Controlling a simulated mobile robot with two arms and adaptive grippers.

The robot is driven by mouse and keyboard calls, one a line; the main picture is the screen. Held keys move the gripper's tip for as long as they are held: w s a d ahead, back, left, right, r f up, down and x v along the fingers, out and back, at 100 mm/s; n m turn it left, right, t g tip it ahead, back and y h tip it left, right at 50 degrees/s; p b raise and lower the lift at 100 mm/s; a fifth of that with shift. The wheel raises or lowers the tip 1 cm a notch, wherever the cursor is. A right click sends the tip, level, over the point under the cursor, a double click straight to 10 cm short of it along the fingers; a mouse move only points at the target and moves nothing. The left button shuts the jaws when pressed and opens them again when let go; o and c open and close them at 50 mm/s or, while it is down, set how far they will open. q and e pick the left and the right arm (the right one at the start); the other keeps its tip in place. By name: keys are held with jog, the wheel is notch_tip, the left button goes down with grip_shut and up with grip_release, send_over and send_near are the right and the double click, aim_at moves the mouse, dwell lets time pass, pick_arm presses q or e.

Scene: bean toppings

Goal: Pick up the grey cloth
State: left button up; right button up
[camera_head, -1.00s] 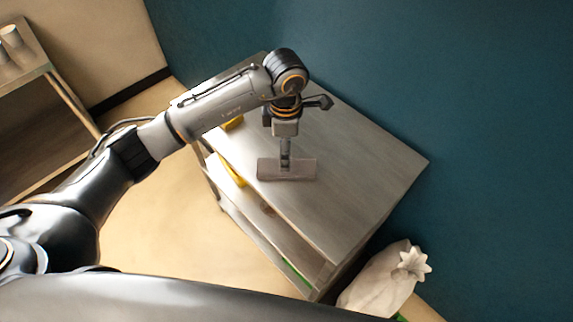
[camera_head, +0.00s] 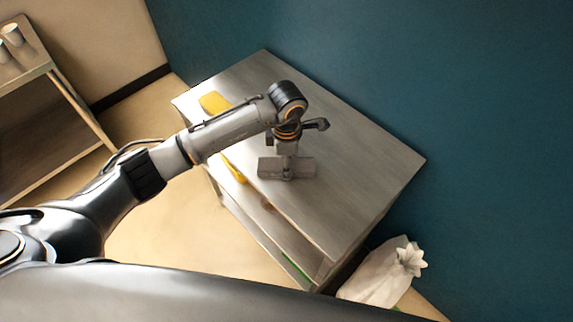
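The grey cloth (camera_head: 304,168) lies as a small flat rectangle on the metal table top (camera_head: 345,165), near its left front edge. My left gripper (camera_head: 287,175) points down over the middle of the cloth. Its fingertips are at or very close to the cloth and cover part of it. I cannot tell whether the fingers are open or shut on it. The cloth looks flat on the table. My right gripper is not in view.
A yellow object (camera_head: 213,103) sits at the table's far left edge. Another yellow thing (camera_head: 236,173) shows on a shelf below. A white sack (camera_head: 378,278) stands on the floor by the front right corner. Cups (camera_head: 12,34) stand on a shelf at far left.

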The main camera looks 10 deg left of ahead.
pick_arm(q)
jog(key=c, duration=0.4)
jog(key=shift+c, duration=0.2)
jog(key=shift+r, duration=0.1)
jog(key=shift+w+r+b, duration=0.1)
jog(key=shift+r+b, duration=0.4)
jog(key=shift+r, duration=0.05)
jog(key=s+a+r+m+b, duration=0.2)
jog(key=s+a+r+m, duration=0.2)
jog(key=m, duration=0.6)
jog(key=s+a+r+m+b, duration=0.2)
jog(key=s+a+r+m, duration=0.3)
jog(key=s+m, duration=0.3)
jog(key=shift+r+m, duration=0.45)
jog(key=shift+m, duration=0.65)
